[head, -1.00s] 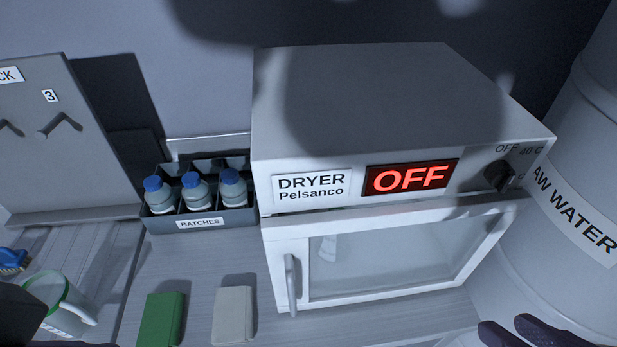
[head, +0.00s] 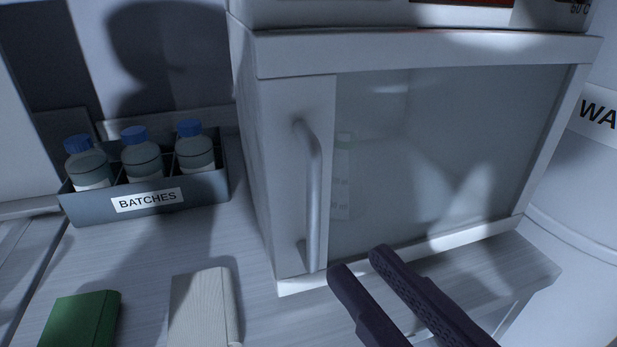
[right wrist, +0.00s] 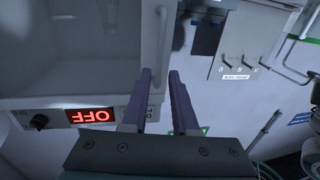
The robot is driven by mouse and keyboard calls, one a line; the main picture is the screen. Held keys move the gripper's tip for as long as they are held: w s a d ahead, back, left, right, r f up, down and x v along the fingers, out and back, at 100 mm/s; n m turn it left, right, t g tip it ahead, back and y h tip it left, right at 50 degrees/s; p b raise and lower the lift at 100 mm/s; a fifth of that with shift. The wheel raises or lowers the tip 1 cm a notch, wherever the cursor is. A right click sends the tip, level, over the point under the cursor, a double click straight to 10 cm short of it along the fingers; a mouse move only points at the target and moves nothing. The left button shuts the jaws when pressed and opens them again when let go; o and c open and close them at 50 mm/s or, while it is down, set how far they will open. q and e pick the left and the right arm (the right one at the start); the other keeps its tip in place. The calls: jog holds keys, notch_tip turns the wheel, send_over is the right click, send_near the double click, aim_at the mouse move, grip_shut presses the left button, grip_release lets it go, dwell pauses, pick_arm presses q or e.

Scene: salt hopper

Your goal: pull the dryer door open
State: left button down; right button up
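The dryer (head: 290,55) is a white cabinet with a glass-fronted door (head: 440,160), which looks shut. A grey vertical bar handle (head: 315,195) is on the door's left side. My right gripper (head: 360,260) has dark purple fingers, spread apart with nothing between them. In the head view its tips are just below and right of the handle's lower end, and no contact shows. In the right wrist view the gripper (right wrist: 160,72) is open, pointing toward a pale bar that looks like the handle (right wrist: 162,35); the dryer's red OFF display (right wrist: 91,115) appears upside down. My left gripper is not in view.
A grey BATCHES rack (head: 215,185) with three blue-capped bottles stands left of the dryer. A green block (head: 80,318) and a pale block (head: 200,305) lie on the counter in front. A large white WATER drum (head: 590,170) stands close on the right.

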aim_at(318, 215)
jog(key=x, duration=0.8)
jog(key=shift+w+a, duration=0.15)
jog(key=shift+w, duration=0.1)
grip_shut()
dwell(1.0)
